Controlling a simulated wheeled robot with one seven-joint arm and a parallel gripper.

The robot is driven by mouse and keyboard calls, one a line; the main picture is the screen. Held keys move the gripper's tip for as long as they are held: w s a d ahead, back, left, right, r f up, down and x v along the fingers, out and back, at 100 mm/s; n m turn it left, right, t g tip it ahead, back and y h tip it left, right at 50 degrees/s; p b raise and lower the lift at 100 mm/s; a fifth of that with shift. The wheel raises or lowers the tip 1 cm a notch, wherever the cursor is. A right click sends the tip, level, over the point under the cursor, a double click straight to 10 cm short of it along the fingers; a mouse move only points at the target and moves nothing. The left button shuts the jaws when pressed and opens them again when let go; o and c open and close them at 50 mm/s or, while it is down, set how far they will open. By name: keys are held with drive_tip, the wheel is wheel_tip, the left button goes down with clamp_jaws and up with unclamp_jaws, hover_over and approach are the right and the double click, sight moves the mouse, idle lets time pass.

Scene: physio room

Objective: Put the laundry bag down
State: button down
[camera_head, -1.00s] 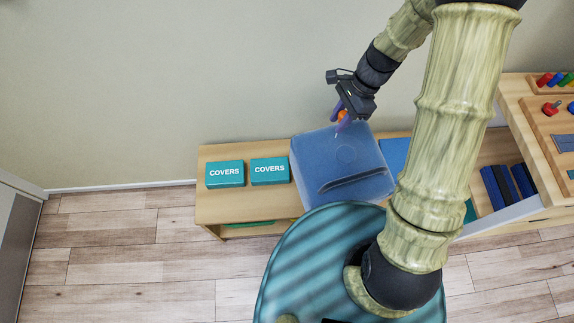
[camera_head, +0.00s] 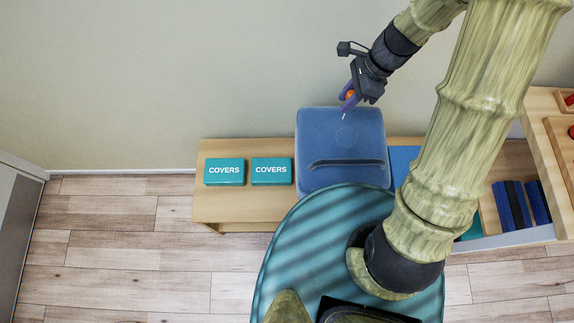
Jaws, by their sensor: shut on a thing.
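The laundry bag (camera_head: 345,176) is a blue, boxy bag with rounded corners, a faint round mark and a dark, strap-like band across it. It is in the middle of the head view, in front of the wooden bench (camera_head: 236,208). My gripper (camera_head: 348,98) is just above the bag's upper edge. Its purple fingers are shut on a small orange part, with a thin pale piece below it pointing at the bag. The join between this part and the bag is too small to make out. I cannot tell whether the bag touches the bench.
Two teal boxes marked COVERS (camera_head: 224,172) (camera_head: 271,171) stand on the bench left of the bag. A flat blue item (camera_head: 403,163) lies close on its right. Dark blue blocks (camera_head: 512,204) are farther right, by a wooden peg board (camera_head: 563,135). Bare bench shows around the boxes.

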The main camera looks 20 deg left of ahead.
drive_tip(key=b, duration=0.1)
hover_over(337, 123)
drive_tip(key=shift+w+d+f, duration=0.15)
drive_tip(key=shift+f, duration=1.4)
drive_tip(key=shift+w+d+f, duration=0.15)
drive_tip(key=shift+f, duration=1.35)
drive_tip(key=shift+f+b, duration=0.3)
drive_tip(key=shift+f, duration=1.65)
drive_tip(key=c, duration=1.2)
unclamp_jaws()
drive_tip(key=shift+o, duration=0.2)
drive_tip(key=p+v, duration=0.1)
drive_tip(key=v, duration=1.1)
